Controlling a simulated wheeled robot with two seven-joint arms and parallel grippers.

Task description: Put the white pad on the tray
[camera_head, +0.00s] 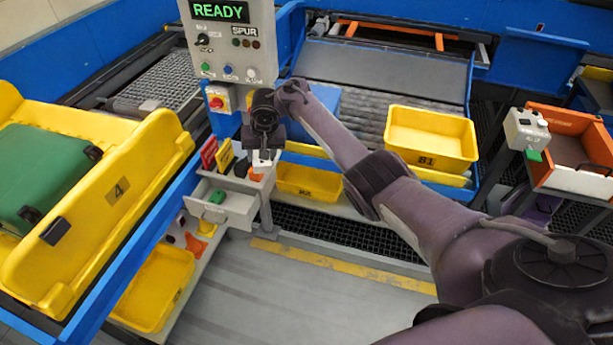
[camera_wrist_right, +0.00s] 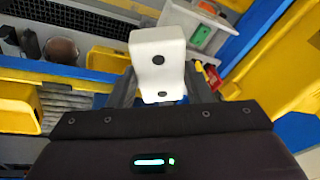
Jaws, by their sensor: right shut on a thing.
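My right gripper (camera_head: 262,152) is at the end of the arm that comes in from the right, above the small open drawer. It is shut on a white pad (camera_wrist_right: 157,62), a pale block with two dark round spots. In the head view only a small part of the pad shows under the fingers. A yellow tray (camera_head: 60,262) marked 4 stands at the left with a green suitcase (camera_head: 38,172) in it. Another yellow tray (camera_head: 432,118) marked B1 is empty on the rollers at the right. My left gripper is not in view.
The open drawer (camera_head: 236,216) holds a green item (camera_head: 217,197). A control panel (camera_head: 232,50) reading READY stands behind my right gripper. Red and yellow signs (camera_head: 209,153) are close to its left. An orange-rimmed tray (camera_head: 566,118) is at the far right.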

